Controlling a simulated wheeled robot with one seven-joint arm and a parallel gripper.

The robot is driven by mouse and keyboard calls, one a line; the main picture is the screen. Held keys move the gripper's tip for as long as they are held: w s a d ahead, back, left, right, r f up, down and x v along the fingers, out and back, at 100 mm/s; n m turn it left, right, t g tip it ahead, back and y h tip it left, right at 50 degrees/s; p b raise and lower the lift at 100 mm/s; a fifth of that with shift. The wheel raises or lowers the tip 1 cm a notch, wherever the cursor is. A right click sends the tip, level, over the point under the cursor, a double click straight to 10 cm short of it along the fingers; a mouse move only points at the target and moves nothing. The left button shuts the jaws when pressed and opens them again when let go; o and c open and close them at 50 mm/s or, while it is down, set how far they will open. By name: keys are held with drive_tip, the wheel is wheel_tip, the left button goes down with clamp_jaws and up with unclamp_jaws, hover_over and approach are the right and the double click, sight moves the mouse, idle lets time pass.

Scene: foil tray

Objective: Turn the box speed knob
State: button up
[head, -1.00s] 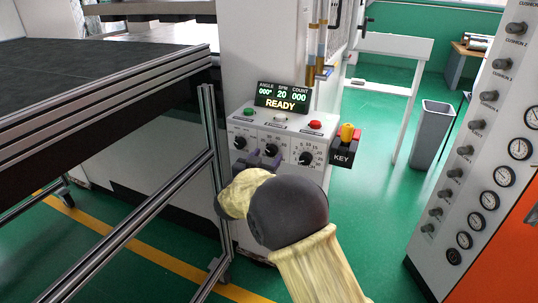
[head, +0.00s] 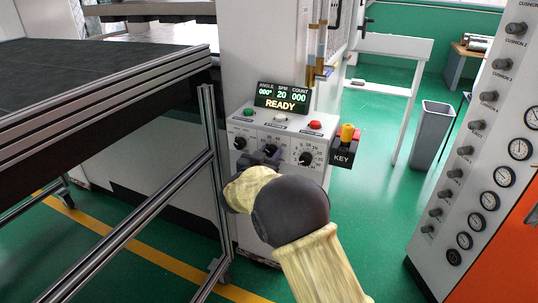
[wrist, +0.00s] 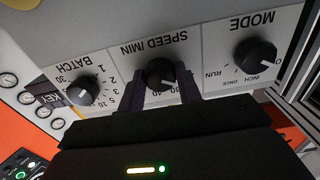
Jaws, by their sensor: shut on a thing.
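The control box (head: 240,125) is a grey panel with three black knobs in a row. The speed knob (wrist: 158,72) is the middle one, under the upside-down label "SPEED /MIN" in the wrist view; it also shows in the head view (head: 270,149). My gripper (wrist: 162,88) is shut on the speed knob, one dark finger on each side of it. In the head view my gripper (head: 258,161) reaches the front of the box, and my wrist hides part of the lower panel. The display (head: 282,96) reads READY, angle 000, SPM 20, count 000.
The mode knob (wrist: 254,56) and batch knob (wrist: 83,92) sit close on either side. A metal-framed table (head: 130,105) stands at the left, a gauge cabinet (head: 470,160) at the right.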

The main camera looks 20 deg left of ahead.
drive_tip(key=shift+m, duration=0.3)
drive_tip(key=m+b, duration=0.2)
drive_tip(key=m, duration=0.1)
drive_tip(key=shift+f, duration=0.2)
drive_tip(key=m+b, duration=0.4)
drive_tip(key=shift+m, duration=0.3)
drive_tip(key=m+b, duration=0.4)
drive_tip(key=m, duration=0.1)
drive_tip(key=shift+m+b, duration=0.95)
drive_tip(key=shift+m, duration=0.35)
drive_tip(key=shift+r, duration=0.1)
drive_tip(key=o, duration=1)
drive_tip(key=shift+s, duration=0.1)
